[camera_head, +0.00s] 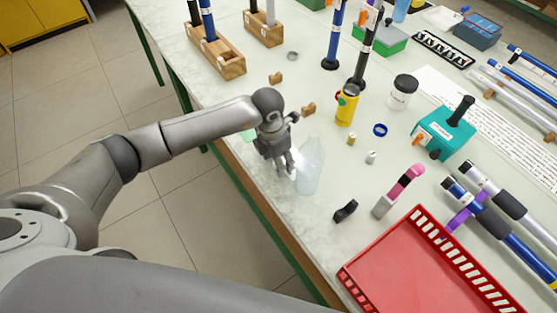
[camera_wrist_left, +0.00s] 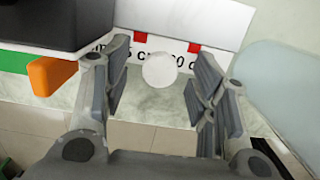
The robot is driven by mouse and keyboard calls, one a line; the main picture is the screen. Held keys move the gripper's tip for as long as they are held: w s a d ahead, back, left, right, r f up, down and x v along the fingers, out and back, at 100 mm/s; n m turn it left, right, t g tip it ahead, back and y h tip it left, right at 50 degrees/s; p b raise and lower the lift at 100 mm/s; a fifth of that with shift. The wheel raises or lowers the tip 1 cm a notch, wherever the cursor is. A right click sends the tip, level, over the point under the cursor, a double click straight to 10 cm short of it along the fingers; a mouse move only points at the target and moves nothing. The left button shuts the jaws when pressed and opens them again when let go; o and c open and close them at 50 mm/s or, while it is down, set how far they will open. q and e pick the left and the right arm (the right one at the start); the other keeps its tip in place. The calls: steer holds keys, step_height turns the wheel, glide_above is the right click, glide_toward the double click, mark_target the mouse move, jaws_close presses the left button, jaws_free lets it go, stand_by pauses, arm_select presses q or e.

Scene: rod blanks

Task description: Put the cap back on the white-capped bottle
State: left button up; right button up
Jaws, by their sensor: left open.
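A pale translucent bottle (camera_head: 311,165) stands near the table's front edge in the head view; no cap shows on its top. Part of it fills the right side of the left wrist view (camera_wrist_left: 285,80). A round white cap (camera_wrist_left: 160,70) shows between the fingers in the left wrist view. My left gripper (camera_head: 285,168) points down just left of the bottle. Its fingers (camera_wrist_left: 160,92) are open, one on each side of the cap, with gaps visible. In the head view the fingers mostly hide the cap. My right gripper is not in view.
A red tray (camera_head: 345,274) lies at the front right. A black clip (camera_head: 345,211), a small white piece (camera_head: 371,157), a yellow cylinder (camera_head: 347,105) and a black-lidded jar (camera_head: 402,92) are on the table. Wooden racks (camera_head: 228,68) stand behind. The table's edge is close below the gripper.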

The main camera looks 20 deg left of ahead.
arm_select(q)
steer(key=shift+c, duration=0.3)
steer(key=c, duration=0.7)
steer(key=shift+r, duration=0.1)
steer(key=shift+r, duration=0.6)
steer(key=s+a+r+b, duration=0.4)
steer(key=s+a+r, duration=0.3)
steer(key=s+r, duration=0.4)
steer(key=shift+s+a+r, duration=0.25)
steer(key=shift+s+r, duration=0.1)
steer(key=shift+s, duration=0.1)
